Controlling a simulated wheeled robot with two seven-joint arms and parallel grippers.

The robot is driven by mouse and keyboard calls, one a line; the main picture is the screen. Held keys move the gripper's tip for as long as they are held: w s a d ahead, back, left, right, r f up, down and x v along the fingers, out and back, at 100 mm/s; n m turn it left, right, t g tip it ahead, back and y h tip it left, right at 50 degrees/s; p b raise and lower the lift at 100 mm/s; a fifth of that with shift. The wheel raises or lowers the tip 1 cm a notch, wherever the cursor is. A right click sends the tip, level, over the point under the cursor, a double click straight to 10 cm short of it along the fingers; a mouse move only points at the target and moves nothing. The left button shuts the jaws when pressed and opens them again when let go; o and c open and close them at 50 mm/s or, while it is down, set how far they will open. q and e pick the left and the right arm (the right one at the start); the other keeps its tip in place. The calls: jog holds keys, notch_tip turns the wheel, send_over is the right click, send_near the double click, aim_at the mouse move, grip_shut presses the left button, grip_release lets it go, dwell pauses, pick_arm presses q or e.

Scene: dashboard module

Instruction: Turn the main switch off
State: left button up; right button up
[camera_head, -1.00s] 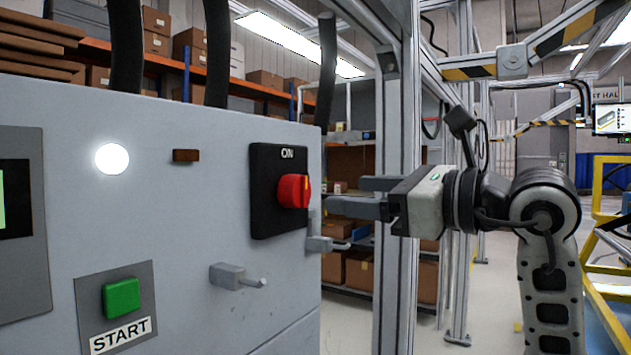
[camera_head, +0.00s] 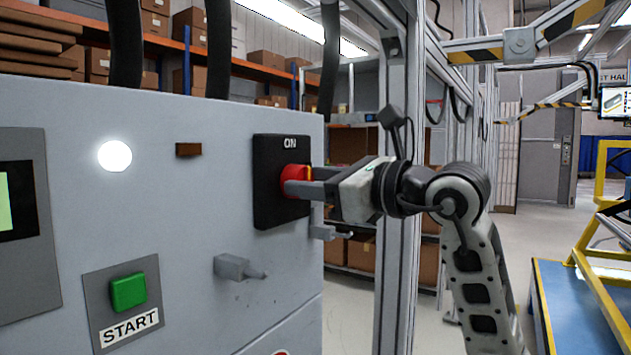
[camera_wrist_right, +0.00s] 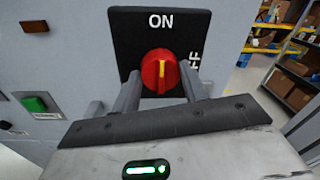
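The main switch is a red knob (camera_head: 294,181) on a black plate (camera_head: 266,212) on the grey cabinet front. In the right wrist view the red knob (camera_wrist_right: 160,72) has a yellow mark that stands upright, towards the word ON; part of the word OFF shows at the right. My right gripper (camera_head: 308,181) is at the knob in the head view. In the right wrist view its two fingers (camera_wrist_right: 161,88) are open, one on each side of the knob's lower part, with gaps visible. My left gripper is not in view.
The grey cabinet (camera_head: 180,230) carries a lit white lamp (camera_head: 115,156), a green START button (camera_head: 128,292) and a protruding latch (camera_head: 238,267) below the switch. A metal frame post (camera_head: 397,200) stands behind my right arm.

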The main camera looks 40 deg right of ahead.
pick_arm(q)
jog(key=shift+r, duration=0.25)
pick_arm(e)
jog(key=shift+m, duration=0.4)
pick_arm(q)
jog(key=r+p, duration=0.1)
jog(key=p, duration=0.2)
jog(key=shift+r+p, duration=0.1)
jog(key=shift+p, duration=0.25)
pick_arm(e)
jog(key=m, duration=1.1)
jog(key=m+g, duration=0.1)
jog(key=m, duration=0.4)
jog(key=shift+w+d+y, duration=0.1)
jog(key=shift+d+y, duration=0.15)
jog(key=shift+y, duration=0.05)
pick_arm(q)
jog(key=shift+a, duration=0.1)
pick_arm(e)
jog(key=shift+m, duration=0.4)
jog(key=o, duration=1)
